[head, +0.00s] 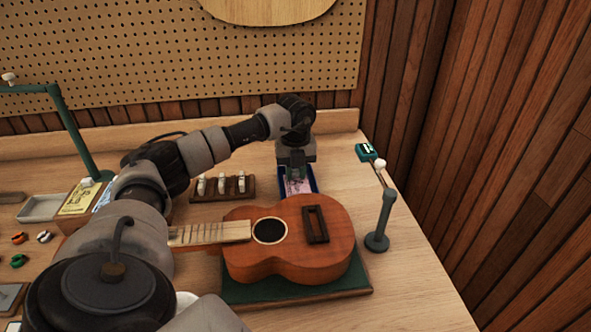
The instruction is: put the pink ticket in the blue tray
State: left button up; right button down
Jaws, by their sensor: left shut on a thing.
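My left gripper (295,168) is over the blue tray (311,172) at the back right of the bench, fingers pointing down. It is shut on the pink ticket (298,186), which shows just below the fingers, within the tray's outline. The fingers hide part of the tray and the ticket's upper part. I cannot tell whether the ticket touches the tray floor. My right gripper is not in view.
A ukulele (300,255) lies on a green mat (298,290) in front of the tray. A wooden rack (208,196) with white pegs stands left of the tray. A green stand (377,241) is on the right. A grey tray (42,207) is at far left.

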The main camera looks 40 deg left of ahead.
pick_arm(q)
jog(key=shift+r, duration=0.1)
dwell(0.5)
jog(key=o, duration=1.3)
jog(key=shift+c, duration=0.2)
jog(key=shift+p, duration=0.3)
jog(key=shift+r+p, duration=2.9)
jog(key=shift+r, duration=0.55)
jog(key=shift+r, duration=0.1)
